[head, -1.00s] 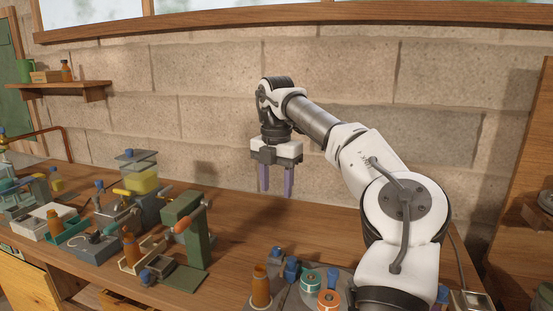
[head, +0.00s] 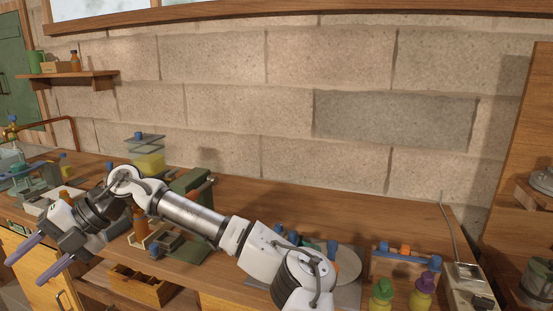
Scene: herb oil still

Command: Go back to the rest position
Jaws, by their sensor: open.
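My gripper (head: 23,274) is at the lower left of the head view, in front of the bench's front edge. Its two purple fingers are spread apart and point down and to the left. Nothing shows between them. My arm reaches from the lower right across the bench to the left and hides part of the bench top and some devices on it.
The wooden bench (head: 362,213) runs along a block wall. A green press (head: 192,184) and a device with a yellow container (head: 149,164) stand behind my arm. Two small bottles with yellow-green (head: 380,294) and purple tops stand at right. An open drawer (head: 141,288) juts out below.

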